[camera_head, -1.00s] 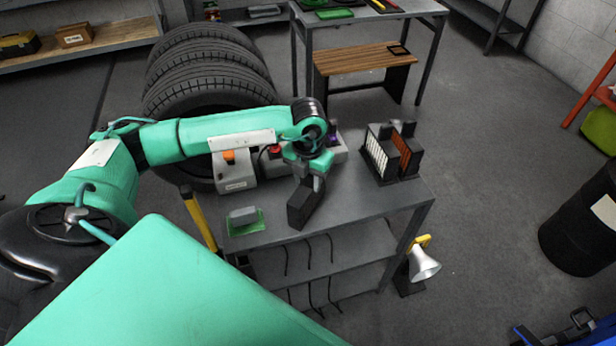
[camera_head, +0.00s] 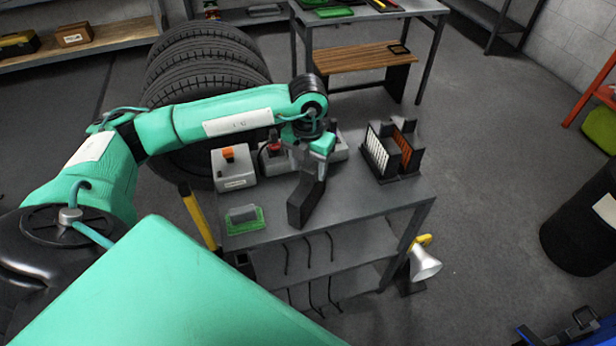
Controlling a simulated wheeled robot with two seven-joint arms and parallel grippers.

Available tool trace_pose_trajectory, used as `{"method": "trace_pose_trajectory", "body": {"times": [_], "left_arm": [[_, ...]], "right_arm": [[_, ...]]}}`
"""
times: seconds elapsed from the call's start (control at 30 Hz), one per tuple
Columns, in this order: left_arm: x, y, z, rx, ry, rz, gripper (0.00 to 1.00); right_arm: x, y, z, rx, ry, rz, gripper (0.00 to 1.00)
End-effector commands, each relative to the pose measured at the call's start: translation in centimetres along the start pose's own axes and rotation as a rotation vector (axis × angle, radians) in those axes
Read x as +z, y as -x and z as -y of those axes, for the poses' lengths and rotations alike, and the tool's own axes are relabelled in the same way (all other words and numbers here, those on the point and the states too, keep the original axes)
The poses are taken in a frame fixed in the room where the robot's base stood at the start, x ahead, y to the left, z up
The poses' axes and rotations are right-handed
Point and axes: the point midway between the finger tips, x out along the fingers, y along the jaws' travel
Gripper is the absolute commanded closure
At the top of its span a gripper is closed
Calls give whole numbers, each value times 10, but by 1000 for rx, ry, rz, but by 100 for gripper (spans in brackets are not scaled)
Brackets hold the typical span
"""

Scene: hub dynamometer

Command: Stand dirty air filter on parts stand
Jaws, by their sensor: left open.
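My left gripper (camera_head: 301,212) is the dark end of the green arm, pointing down above the front middle of the grey table (camera_head: 360,212). It is open, and I see nothing held in it. A black parts stand (camera_head: 392,178) is on the table's right side, to the right of my gripper and apart from it. A filter with pale pleats (camera_head: 377,150) and a filter with orange-brown pleats (camera_head: 404,142) stand upright there, side by side. The brown one looks like the dirty air filter; the pale one partly hides it. My right gripper is out of view.
A grey box with an orange button (camera_head: 233,168) and a green tray with a grey block (camera_head: 243,218) are on the table's left side. Tires (camera_head: 205,75) stand behind. A lamp (camera_head: 424,264) is beside the table's right leg. The table's front right is clear.

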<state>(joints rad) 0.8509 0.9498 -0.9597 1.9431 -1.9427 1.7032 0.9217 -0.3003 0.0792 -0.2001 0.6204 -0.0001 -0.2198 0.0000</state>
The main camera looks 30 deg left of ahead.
Motion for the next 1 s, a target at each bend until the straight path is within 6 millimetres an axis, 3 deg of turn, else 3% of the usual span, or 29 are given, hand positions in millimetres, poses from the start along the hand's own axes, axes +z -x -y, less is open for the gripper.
{"method": "trace_pose_trajectory", "body": {"times": [0.2,0.4,1.0], "left_arm": [[1,46,0,-1,-1,4,42],[0,71,0,0,-1,2,42],[0,78,0,0,-1,-1,42]], "right_arm": [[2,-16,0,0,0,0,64],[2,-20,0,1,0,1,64],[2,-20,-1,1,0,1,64]]}}
